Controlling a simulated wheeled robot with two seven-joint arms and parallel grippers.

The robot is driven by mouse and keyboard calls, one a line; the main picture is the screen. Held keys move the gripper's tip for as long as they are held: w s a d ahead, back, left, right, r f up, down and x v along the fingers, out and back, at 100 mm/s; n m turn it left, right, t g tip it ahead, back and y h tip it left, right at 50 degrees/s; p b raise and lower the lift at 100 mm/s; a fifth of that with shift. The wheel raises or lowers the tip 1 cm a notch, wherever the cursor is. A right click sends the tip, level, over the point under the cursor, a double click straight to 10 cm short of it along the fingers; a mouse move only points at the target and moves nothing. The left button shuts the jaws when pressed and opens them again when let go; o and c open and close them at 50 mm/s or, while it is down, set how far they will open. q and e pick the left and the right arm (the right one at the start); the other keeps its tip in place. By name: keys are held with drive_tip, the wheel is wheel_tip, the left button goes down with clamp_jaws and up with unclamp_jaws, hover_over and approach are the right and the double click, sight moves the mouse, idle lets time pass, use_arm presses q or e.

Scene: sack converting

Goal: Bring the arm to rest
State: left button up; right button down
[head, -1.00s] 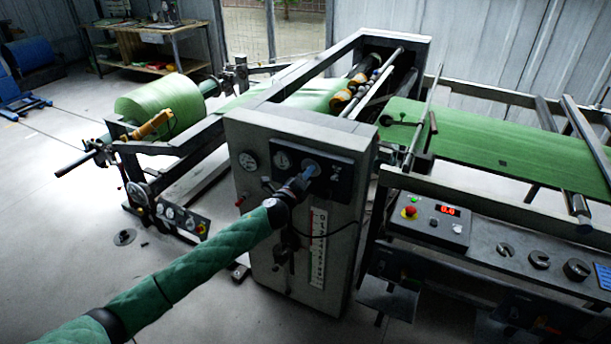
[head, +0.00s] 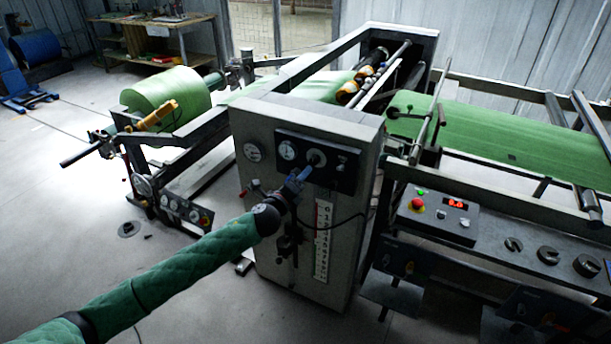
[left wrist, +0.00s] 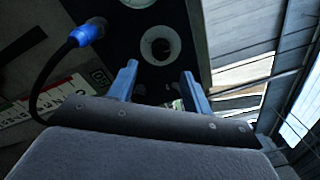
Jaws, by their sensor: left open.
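My left gripper (head: 301,177) is in front of the grey machine cabinet (head: 265,125), just below and short of a dark round knob (head: 315,158) on its black gauge panel (head: 345,172). In the left wrist view its two blue fingers (left wrist: 160,78) are spread with nothing visible between them. A round dial (left wrist: 160,45) shows beyond the fingers, with a gap. My left arm, in a green quilted sleeve, reaches in from the lower left. My right gripper is in neither view.
A blue connector with a black cable (left wrist: 88,32) is left of the fingers. A scale strip (head: 321,245) is below the panel. A control box (head: 437,215) and slotted weights (head: 548,254) are at right. Open floor lies at lower left.

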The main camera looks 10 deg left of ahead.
use_arm(q)
drive_tip(key=shift+s+a, duration=0.1)
drive_tip(key=shift+s, duration=0.3)
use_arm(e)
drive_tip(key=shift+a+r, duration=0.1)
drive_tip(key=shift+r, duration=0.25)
use_arm(q)
drive_tip(key=s+a+f+n+g+y, duration=0.2)
drive_tip(key=s+f+n, duration=0.3)
drive_tip(key=f, duration=0.7)
drive_tip(key=s+a+f+n+g+y, duration=0.2)
drive_tip(key=s+f+n, duration=0.3)
drive_tip(key=f, duration=0.8)
drive_tip(key=s+a+f+n+g+y, duration=0.1)
drive_tip(key=s+f+n+g+y, duration=0.25)
drive_tip(key=f, duration=0.85)
drive_tip(key=s+f+n+g, duration=0.2)
drive_tip(key=s+f+n, duration=0.2)
drive_tip(key=s+f, duration=0.5)
drive_tip(key=s+f+n+g+h, duration=0.1)
drive_tip(key=s+f+n+g, duration=0.2)
drive_tip(key=s+f, duration=0.6)
drive_tip(key=s+f+n+g+h, duration=0.1)
drive_tip(key=s+f+n+g, duration=0.2)
drive_tip(key=s, duration=1.9)
wheel_tip(320, 180, down, 6)
drive_tip(key=n, duration=0.3)
drive_tip(key=shift+d+f, duration=0.2)
drive_tip(key=shift+d, duration=0.05)
